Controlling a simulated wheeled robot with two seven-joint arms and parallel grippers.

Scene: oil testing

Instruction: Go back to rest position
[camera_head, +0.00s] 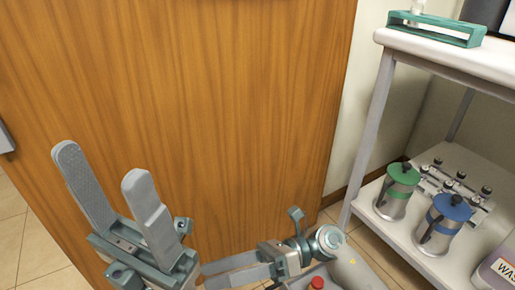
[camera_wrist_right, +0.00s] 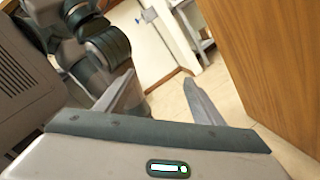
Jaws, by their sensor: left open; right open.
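My left gripper (camera_head: 105,180) is at the lower left of the head view, its two long grey fingers pointing up and spread apart. Nothing is between them. My right gripper (camera_head: 204,276) is low in the middle of the head view, its fingers pointing left and partly cut off by the bottom edge. In the right wrist view, the right gripper (camera_wrist_right: 158,92) shows two fingers apart with an empty gap. Parts of my own body show behind its left finger.
A wooden door or panel (camera_head: 215,90) fills the head view's left and middle, behind my grippers. At right stands a white shelf (camera_head: 470,60) with a green holder (camera_head: 440,30) on top, and a green-lidded canister (camera_head: 397,192) and blue-lidded canister (camera_head: 443,225) below. Tiled floor (camera_head: 40,245) shows.

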